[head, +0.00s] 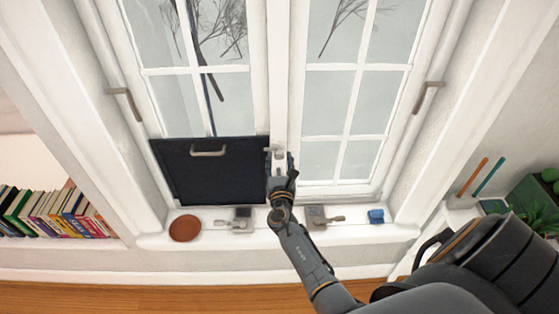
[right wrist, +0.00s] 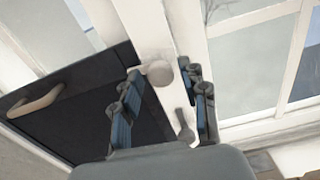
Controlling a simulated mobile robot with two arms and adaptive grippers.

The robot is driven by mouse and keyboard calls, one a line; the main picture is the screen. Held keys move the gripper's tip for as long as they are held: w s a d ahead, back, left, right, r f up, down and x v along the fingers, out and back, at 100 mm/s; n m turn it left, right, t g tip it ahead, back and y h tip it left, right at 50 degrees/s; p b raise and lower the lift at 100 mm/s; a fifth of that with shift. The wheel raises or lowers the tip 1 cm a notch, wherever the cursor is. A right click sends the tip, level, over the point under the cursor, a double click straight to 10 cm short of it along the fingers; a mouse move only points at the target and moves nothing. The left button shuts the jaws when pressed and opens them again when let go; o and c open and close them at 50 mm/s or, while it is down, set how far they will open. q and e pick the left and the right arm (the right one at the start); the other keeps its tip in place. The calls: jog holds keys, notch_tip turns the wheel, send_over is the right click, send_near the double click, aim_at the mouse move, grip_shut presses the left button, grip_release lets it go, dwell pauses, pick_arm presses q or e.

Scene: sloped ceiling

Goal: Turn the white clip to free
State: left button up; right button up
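The white clip (head: 276,150) is a small pale fitting on the white centre post of the window, beside the top right corner of a dark panel (head: 180,180). In the right wrist view, a pale round knob (right wrist: 160,73) and a small grey lever (right wrist: 184,128) show on the post; I cannot tell which is the clip. My right gripper (head: 283,165) is at the post, just below the clip in the head view. In its wrist view the fingers (right wrist: 163,82) are apart, either side of the post fittings, with nothing clearly held. My left gripper is not in view.
The dark panel has a pale handle (head: 208,153). Window handles (head: 126,101) (head: 428,96) stick out at both sides. Books (head: 55,212) stand at left.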

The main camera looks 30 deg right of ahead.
grip_shut()
jog(key=m+b, duration=0.1)
jog(key=m, duration=0.1)
jog(key=m+b, duration=0.1)
jog(key=b, duration=0.1)
jog(key=shift+f+m, duration=0.2)
jog(key=shift+m, duration=0.2)
jog(key=m+b, duration=0.4)
jog(key=m, duration=0.1)
jog(key=shift+f, duration=0.1)
jog(key=m+b, duration=0.2)
jog(key=m, duration=0.2)
jog(key=shift+b, duration=0.4)
jog(key=shift+s+d+m+b, duration=0.1)
jog(key=shift+m+b, duration=1.2)
jog(key=shift+m, duration=0.9)
